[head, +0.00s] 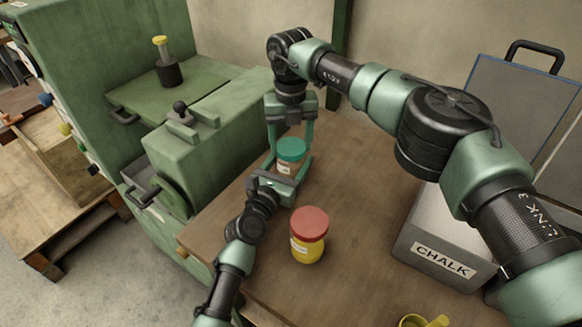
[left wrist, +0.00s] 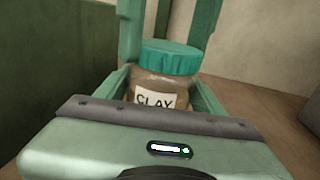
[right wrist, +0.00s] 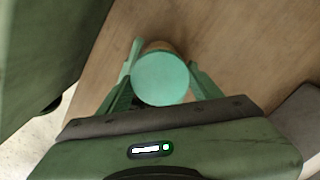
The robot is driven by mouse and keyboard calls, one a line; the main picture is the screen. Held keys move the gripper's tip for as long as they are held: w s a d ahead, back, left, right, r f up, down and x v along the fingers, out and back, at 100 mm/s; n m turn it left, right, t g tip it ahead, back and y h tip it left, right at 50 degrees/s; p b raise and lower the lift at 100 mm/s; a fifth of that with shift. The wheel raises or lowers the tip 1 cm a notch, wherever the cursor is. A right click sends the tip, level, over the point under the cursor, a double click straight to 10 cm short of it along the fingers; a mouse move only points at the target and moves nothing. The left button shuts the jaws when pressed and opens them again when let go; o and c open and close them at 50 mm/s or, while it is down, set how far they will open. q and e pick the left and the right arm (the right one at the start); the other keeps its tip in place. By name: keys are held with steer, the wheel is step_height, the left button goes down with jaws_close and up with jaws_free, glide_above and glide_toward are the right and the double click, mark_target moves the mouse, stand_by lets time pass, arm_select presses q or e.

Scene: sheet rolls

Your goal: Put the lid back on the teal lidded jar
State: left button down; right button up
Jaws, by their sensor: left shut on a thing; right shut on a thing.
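The jar (head: 286,168) is clear with brown contents and a teal lid (head: 291,149) on its top. In the left wrist view the jar (left wrist: 152,84) carries a CLAY label, and the lid (left wrist: 172,58) sits level over its mouth. My left gripper (head: 290,171) is shut around the jar's body from the near side. My right gripper (head: 292,146) points down from above and is shut on the lid. In the right wrist view the lid (right wrist: 160,79) lies between its fingers and hides most of the jar. Whether the lid is fully seated I cannot tell.
A yellow jar with a red lid (head: 309,235) stands near on the wooden table (head: 350,268). A grey CHALK box (head: 440,250) is at the right, a yellow object (head: 424,321) at the front edge. A green machine (head: 205,150) borders the table's left.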

steer(key=o, duration=1.6)
step_height(320, 180, up, 12)
steer(key=shift+r, duration=0.1)
arm_select(q)
steer(key=shift+c, duration=0.8)
jaws_free()
